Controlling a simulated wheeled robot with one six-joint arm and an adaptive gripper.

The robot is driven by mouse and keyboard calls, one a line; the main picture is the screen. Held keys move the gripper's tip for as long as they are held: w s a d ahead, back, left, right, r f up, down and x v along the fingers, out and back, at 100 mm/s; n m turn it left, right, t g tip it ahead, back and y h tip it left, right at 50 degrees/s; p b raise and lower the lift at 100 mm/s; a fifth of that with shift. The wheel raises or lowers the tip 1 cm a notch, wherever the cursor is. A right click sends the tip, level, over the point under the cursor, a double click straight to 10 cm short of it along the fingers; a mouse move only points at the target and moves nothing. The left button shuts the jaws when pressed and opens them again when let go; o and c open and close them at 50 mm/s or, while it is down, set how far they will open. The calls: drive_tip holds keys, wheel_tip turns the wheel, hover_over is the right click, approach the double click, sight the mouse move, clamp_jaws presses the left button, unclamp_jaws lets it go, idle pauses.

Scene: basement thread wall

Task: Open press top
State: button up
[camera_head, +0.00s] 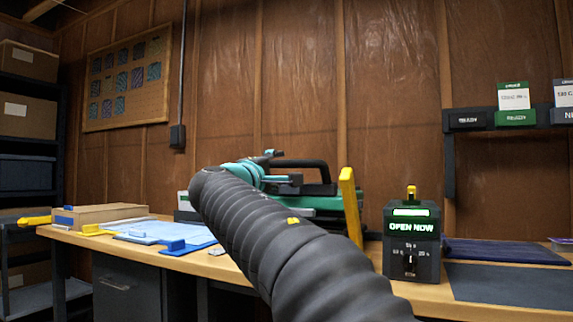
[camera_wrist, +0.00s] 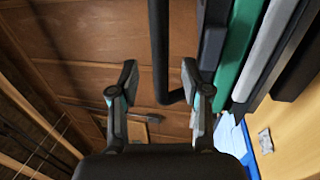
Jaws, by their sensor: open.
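The press is a green and dark machine on the bench, partly hidden behind my arm in the head view. Its green body (camera_head: 325,203) also shows along the right of the wrist view (camera_wrist: 238,45). Its black bar handle (camera_head: 305,163) stands out above the top. In the wrist view the handle (camera_wrist: 159,35) runs down the middle and bends right. My gripper (camera_wrist: 159,70) is open, with one finger on each side of the handle in the picture. I cannot tell whether the bar is within finger depth. No contact shows.
A timer box (camera_head: 411,252) reading "OPEN NOW" stands right of the press. A yellow upright piece (camera_head: 350,207) is between them. Blue sheets (camera_head: 165,233) and a cardboard box (camera_head: 103,214) lie on the left. A dark mat (camera_head: 510,287) is at right. A wall shelf (camera_head: 470,120) hangs above.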

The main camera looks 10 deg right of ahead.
sight(285, 164)
drive_tip(key=p+x, duration=0.1)
drive_tip(key=x, duration=0.5)
clamp_jaws()
